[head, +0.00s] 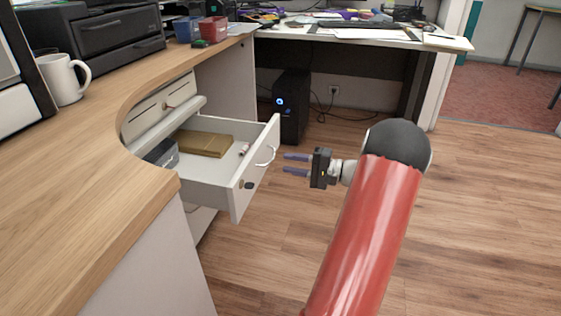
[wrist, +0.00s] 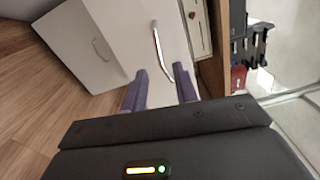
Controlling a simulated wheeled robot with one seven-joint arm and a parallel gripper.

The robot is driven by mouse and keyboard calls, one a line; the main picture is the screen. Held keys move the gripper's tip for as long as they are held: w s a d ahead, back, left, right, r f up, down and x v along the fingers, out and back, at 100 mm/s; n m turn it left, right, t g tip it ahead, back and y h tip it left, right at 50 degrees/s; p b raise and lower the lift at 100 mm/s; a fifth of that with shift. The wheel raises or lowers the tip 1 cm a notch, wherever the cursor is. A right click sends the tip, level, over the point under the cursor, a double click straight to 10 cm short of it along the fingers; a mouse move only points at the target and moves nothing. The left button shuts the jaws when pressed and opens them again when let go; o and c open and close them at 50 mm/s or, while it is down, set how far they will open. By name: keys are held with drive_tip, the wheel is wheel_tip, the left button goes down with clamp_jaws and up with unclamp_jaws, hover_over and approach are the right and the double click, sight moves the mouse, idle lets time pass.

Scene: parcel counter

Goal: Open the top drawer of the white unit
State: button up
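The white unit (head: 196,221) stands under the wooden counter. One of its drawers (head: 245,183) is pulled well out, with a curved metal handle (head: 267,157) and a dark lock on its front. Above it is a narrower closed front (head: 160,106) with a small reddish detail. My gripper (head: 296,164) is open and empty, a short way right of the pulled-out drawer's handle and apart from it. In the wrist view, the purple fingers (wrist: 160,88) point at the drawer front with its handle (wrist: 160,52) beyond them. A lower front with a handle (wrist: 102,49) shows left.
The open drawer holds a brownish-yellow flat item (head: 205,145), a grey box (head: 162,153) and a small pale item. A black computer tower (head: 291,105) stands behind. A mug (head: 64,80) and printer (head: 112,32) are on the counter (head: 75,165). The floor (head: 470,220) at right is clear.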

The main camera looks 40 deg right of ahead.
drive_tip(key=shift+v, duration=1.5)
drive_tip(key=shift+d, duration=0.1)
